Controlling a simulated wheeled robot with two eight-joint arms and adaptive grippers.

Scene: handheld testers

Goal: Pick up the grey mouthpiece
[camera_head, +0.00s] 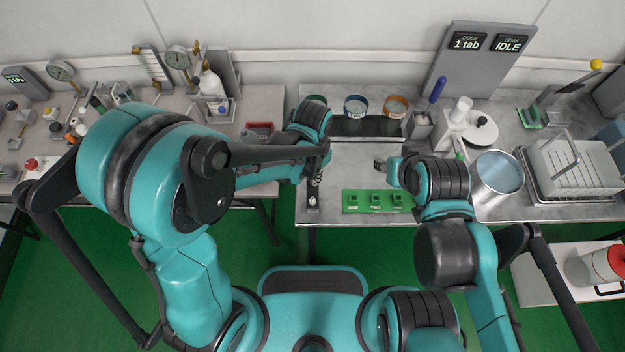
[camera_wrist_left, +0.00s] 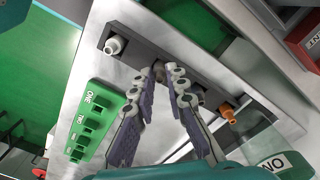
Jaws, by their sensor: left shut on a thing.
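In the left wrist view a dark rack (camera_wrist_left: 140,50) holds small mouthpieces in a row: a white one (camera_wrist_left: 115,44) near one end and an orange one (camera_wrist_left: 228,112) toward the other. My left gripper (camera_wrist_left: 166,72) has its fingertips closed together at the rack, around a small grey mouthpiece (camera_wrist_left: 158,66) that is mostly hidden by the fingers. In the head view my left gripper (camera_head: 316,178) points down over the rack's front end (camera_head: 313,208). My right gripper (camera_head: 381,164) is over the table on the right, and its fingers are too small to read.
A green block (camera_head: 377,209) marked ONE and TWO lies at the table's front edge, right of the rack. A metal pot (camera_head: 497,176) and a white rack (camera_head: 575,168) stand at right. Bare table lies between my grippers.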

